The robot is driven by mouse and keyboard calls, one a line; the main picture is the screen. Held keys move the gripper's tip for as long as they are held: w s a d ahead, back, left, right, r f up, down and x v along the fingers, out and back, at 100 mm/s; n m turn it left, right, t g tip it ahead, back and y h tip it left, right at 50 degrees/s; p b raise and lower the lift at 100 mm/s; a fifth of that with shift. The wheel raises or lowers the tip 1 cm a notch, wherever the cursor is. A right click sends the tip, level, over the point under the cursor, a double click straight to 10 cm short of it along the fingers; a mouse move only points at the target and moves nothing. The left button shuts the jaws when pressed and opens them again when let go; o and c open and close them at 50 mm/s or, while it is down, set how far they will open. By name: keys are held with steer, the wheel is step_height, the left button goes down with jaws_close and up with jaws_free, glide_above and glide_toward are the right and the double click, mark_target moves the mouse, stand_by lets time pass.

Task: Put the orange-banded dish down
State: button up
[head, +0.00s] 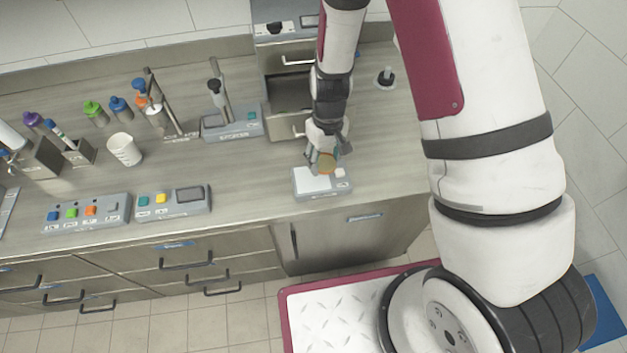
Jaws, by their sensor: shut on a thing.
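The orange-banded dish (325,163) shows as a small orange-rimmed round between my fingers in the head view. My gripper (324,160) points down and is shut on the dish. It is over the back part of a small grey device with a white top plate (312,184). I cannot tell whether the dish touches the device or is held just above it. My fingers hide part of the dish.
A white cup (124,150) stands at the left of the counter. Button panels (88,213) line the front edge, and a stirrer-like stand (232,124) is behind. A drawer unit (288,92) stands behind my gripper. The counter right of the device is mostly clear.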

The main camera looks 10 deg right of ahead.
steer(key=s+n, duration=0.3)
steer(key=s, duration=1.2)
steer(key=b, duration=0.7)
glide_above(312, 178)
step_height(312, 178, down, 2)
steer(key=shift+f, duration=0.1)
steer(key=shift+f+p, duration=0.3)
steer(key=shift+f, duration=1.35)
steer(key=o, duration=1)
steer(key=shift+f, duration=0.15)
